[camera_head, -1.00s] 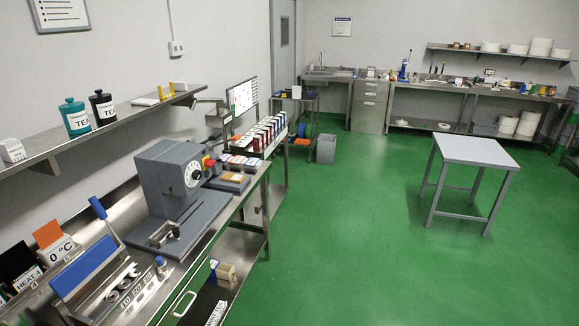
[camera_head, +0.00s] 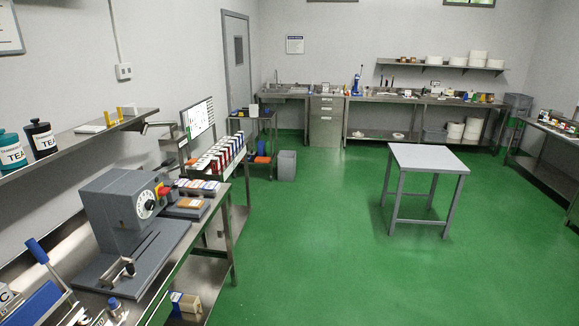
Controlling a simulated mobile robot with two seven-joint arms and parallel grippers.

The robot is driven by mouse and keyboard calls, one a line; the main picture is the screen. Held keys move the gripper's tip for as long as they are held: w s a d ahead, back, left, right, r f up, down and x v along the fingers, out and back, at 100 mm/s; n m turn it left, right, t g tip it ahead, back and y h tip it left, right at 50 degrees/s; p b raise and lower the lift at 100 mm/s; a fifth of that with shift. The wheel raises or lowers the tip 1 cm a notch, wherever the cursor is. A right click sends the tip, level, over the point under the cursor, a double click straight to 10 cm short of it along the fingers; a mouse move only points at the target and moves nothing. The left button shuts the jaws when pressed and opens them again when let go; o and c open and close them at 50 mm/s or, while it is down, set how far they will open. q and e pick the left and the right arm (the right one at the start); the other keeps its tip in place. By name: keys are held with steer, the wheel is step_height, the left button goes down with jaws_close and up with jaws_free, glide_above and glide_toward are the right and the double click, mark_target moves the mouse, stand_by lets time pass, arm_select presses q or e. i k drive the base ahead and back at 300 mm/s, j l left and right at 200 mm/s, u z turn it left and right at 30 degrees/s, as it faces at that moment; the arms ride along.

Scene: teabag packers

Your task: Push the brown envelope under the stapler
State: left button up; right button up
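I cannot make out a brown envelope or a stapler for certain. A tall blue upright tool (camera_head: 357,82) stands on the far steel bench and is too small to identify. A flat brown item (camera_head: 188,203) lies on a small grey block beside the grey dial machine (camera_head: 125,205) on the near left bench; I cannot tell if it is the envelope. Neither of my grippers shows in the head view.
A grey-topped table (camera_head: 428,158) stands on the open green floor (camera_head: 310,235). A grey bin (camera_head: 286,165) stands near a small trolley. The far bench (camera_head: 400,97) carries several small items; another bench (camera_head: 552,128) runs along the right. The middle floor is clear.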

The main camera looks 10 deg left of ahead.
mark_target(186, 201)
steer(key=i+u, duration=0.25)
steer(key=i, duration=1.65)
steer(key=i+l+u, duration=0.15)
steer(key=i+u, duration=0.3)
steer(key=i, duration=0.2)
steer(key=i+l+u, duration=0.35)
steer(key=i+u, duration=0.15)
steer(key=i, duration=0.15)
steer(key=i+l+u, duration=0.7)
steer(key=l+u, duration=0.25)
steer(key=i+l+u, duration=0.2)
steer(key=l+u, duration=0.8)
steer(key=l, duration=0.15)
steer(key=l+u, duration=0.45)
steer(key=l, duration=0.2)
